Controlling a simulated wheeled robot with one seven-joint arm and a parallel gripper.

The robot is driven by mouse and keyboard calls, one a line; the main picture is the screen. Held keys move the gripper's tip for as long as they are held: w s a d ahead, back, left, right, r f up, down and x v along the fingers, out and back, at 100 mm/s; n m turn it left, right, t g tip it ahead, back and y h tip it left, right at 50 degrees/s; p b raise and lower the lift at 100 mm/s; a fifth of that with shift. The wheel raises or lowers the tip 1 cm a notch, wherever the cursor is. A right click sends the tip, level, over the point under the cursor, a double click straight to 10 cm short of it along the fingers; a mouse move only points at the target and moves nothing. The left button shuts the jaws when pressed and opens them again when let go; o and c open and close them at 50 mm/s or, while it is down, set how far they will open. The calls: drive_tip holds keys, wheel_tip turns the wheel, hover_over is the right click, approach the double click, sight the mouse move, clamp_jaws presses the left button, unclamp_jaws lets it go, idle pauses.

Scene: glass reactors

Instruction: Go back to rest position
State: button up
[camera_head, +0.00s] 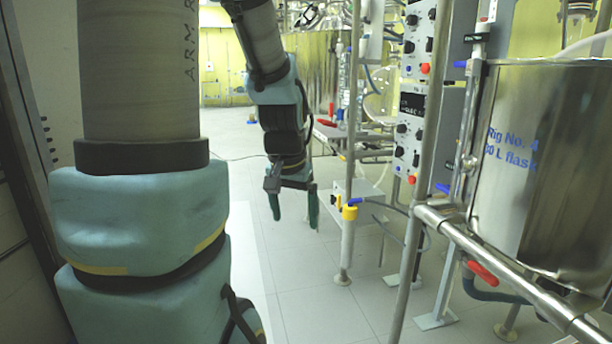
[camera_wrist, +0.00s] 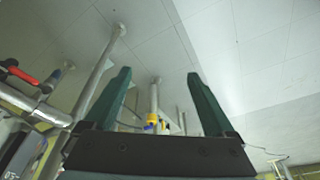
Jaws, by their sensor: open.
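My gripper (camera_head: 293,207) hangs at the end of my arm, left of the middle in the head view, with its two green fingers pointing down and apart. It is open, with nothing between the fingers. In the wrist view the fingers of my gripper (camera_wrist: 160,98) stand wide apart, and the floor and the rig's legs show behind them. The gripper touches nothing that I can see. The upper part of my arm fills the left of the head view.
A steel vessel (camera_head: 555,165) marked "Rig No. 4" stands at the right, behind a horizontal pipe with a red-handled valve (camera_head: 482,272). Control boxes (camera_head: 411,105) and upright poles stand right of my gripper. A yellow-collared leg (camera_head: 349,213) is close by. Tiled floor (camera_head: 310,300) below is clear.

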drive_tip(key=s+a+f+n+g+p, duration=0.1)
drive_tip(key=s+a+f+n, duration=0.25)
drive_tip(key=s, duration=0.35)
wheel_tip(320, 180, up, 16)
drive_tip(key=p, duration=1.6)
drive_tip(key=shift+a+r+y, duration=0.15)
drive_tip(key=shift+a+y, duration=0.15)
drive_tip(key=shift+a, duration=0.05)
drive_tip(key=shift+o, duration=0.6)
drive_tip(key=shift+r+m+p, duration=0.15)
drive_tip(key=shift+m+p, duration=0.1)
drive_tip(key=shift+p, duration=0.15)
drive_tip(key=shift+o, duration=0.3)
